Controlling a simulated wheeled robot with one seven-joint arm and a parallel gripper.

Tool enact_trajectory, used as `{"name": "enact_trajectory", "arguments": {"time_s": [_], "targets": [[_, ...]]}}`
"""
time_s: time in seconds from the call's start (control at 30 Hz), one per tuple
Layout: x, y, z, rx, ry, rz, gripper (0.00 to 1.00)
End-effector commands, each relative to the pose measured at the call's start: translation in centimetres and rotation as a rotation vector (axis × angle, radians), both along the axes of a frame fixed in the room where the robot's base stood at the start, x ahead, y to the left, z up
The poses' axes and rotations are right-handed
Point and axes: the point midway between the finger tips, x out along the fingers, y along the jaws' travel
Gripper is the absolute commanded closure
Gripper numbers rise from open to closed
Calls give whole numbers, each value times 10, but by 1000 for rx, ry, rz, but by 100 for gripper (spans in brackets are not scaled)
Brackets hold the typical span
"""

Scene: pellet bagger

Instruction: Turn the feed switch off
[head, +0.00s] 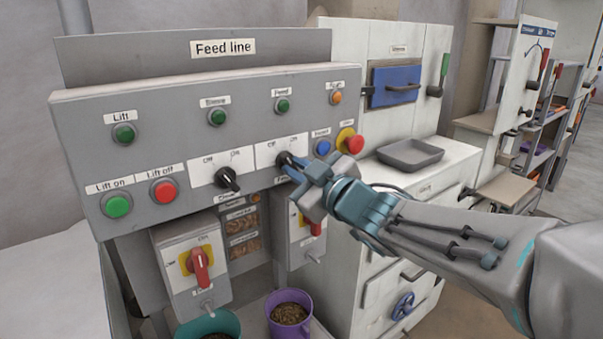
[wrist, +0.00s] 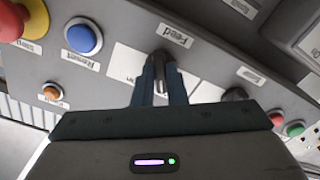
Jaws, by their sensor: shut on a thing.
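The feed switch (head: 284,158) is a black rotary knob on a white plate marked Off and On, on the grey Feed line panel. My gripper (head: 297,168) reaches it from the right and is shut on its knob. In the wrist view the feed switch (wrist: 161,58) shows between my two fingers (wrist: 160,82), below the upside-down Feed label. The fingers hide part of the knob, so I cannot tell exactly which mark it points to. The green Feed lamp (head: 282,105) is above the switch.
A similar black knob (head: 228,179) is to the left. A blue button (head: 323,148) and a red emergency button (head: 353,144) sit close on the right. Below are a red-handled isolator (head: 199,264) and a purple bucket (head: 290,313) of pellets.

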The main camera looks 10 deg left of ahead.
Motion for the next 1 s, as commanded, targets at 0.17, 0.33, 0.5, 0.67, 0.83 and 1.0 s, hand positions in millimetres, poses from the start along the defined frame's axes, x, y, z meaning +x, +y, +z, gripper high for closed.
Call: {"name": "enact_trajectory", "arguments": {"time_s": [0.17,0.33,0.5,0.67,0.83,1.0], "targets": [[0,0,0,-6,-4,0,100],[0,0,0,-5,-4,0,100],[0,0,0,-4,-3,0,66],[0,0,0,-3,-3,0,66],[-3,-4,1,-2,-4,0,66],[-18,-21,1,-2,-5,-1,66]]}}
